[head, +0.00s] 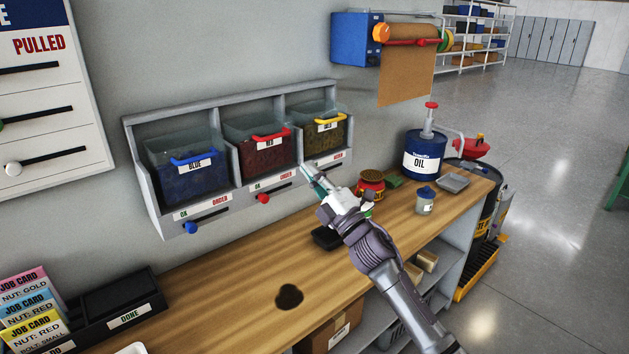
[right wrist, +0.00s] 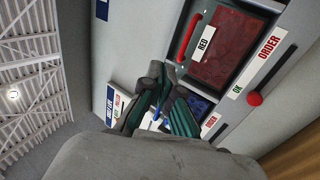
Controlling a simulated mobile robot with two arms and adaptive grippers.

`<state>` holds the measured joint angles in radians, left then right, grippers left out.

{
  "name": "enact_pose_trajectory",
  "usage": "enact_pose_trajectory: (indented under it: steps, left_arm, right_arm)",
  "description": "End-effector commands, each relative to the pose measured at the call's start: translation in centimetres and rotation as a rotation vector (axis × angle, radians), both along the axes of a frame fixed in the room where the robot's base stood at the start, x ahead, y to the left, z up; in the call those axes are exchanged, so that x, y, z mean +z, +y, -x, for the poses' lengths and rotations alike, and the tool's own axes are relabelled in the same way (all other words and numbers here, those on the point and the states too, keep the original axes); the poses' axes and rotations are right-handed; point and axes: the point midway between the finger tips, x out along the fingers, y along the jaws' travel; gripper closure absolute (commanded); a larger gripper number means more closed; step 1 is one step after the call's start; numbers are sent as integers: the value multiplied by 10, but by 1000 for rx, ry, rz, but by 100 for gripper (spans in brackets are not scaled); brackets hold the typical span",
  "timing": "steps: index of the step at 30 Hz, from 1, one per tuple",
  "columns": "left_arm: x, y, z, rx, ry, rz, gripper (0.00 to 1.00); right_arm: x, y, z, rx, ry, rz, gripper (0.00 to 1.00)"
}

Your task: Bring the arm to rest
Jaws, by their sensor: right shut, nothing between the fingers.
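My right arm reaches in from the lower right of the head view, over the workbench (head: 225,290). Its gripper (head: 312,173) points up and left, in front of the red bin's part of the wall rack (head: 143,190). The gripper is shut and empty. In the right wrist view the dark green fingers (right wrist: 160,90) are together, with the red bin (right wrist: 230,45) beyond them to the right. My left gripper is not in view.
The rack holds a blue bin (head: 187,180), the red bin and a yellow-handled bin (head: 325,138), with sliders below. An oil can (head: 424,160), a small jar (head: 425,203) and a grey tray (head: 453,182) stand at the bench's right.

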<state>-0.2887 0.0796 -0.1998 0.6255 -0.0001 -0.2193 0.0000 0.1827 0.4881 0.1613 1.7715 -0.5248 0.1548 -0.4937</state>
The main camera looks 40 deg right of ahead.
Motion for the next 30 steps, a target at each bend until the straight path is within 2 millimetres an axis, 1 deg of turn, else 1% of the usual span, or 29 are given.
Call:
enact_pose_trajectory:
  steps: [1,3,9,11,13,14,17,18,20,21,23,24,26,27,30]
  left_arm:
    - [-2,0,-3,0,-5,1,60]
    - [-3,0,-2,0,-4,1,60]
    - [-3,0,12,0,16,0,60]
    - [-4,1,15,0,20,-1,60]
    - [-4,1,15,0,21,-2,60]
    - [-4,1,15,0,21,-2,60]
    - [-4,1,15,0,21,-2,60]
    - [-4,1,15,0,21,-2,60]
    - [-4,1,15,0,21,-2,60]
    - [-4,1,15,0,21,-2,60]
    - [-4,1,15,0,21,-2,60]
    - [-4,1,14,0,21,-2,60]
    - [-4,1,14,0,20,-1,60]
    - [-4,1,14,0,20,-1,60]
    - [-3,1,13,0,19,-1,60]
  right_arm:
    - [-2,0,5,0,1,1,100]
    - [-2,0,8,0,1,1,100]
    - [-2,-1,10,1,2,-2,100]
    - [-7,1,11,-2,16,-20,100]
    - [-22,4,12,-10,61,-84,100]
    - [-33,5,14,-17,93,-126,100]
    - [-85,15,26,-55,250,-331,100]
    - [-112,22,36,-77,333,-432,100]
    - [-153,33,55,-116,462,-583,100]
    - [-178,42,69,-145,545,-676,100]
    - [-214,56,95,-192,671,-804,100]
    - [-235,67,114,-224,754,-883,100]
    - [-263,83,142,-274,872,-989,100]
    - [-278,93,161,-306,942,-1048,100]
    - [-303,114,201,-375,1084,-1157,100]
